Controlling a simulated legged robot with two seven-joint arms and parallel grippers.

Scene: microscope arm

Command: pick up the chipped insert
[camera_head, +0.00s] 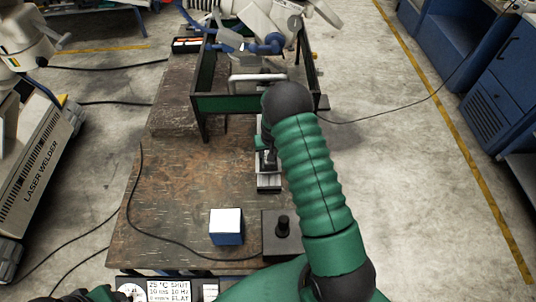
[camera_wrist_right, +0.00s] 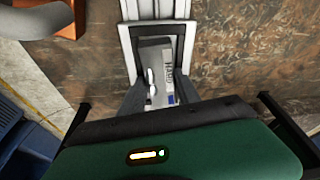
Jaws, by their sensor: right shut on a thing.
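In the right wrist view my right gripper (camera_wrist_right: 160,97) has a finger on each side of a grey lettered piece (camera_wrist_right: 157,72) and is shut on it. The piece lies within a pale metal frame (camera_wrist_right: 127,42). I cannot make out a chip on it, nor tell for sure that it is the chipped insert. In the head view a metal fixture (camera_head: 268,182) shows on the bench beside my right arm, which hides much of that area.
The worn workbench (camera_head: 175,205) carries a blue box with a white top (camera_head: 226,226) and a black base with a knob (camera_head: 282,228). A dark green frame (camera_head: 240,103) stands at the far end. A cable crosses the bench's left side, which is otherwise mostly clear.

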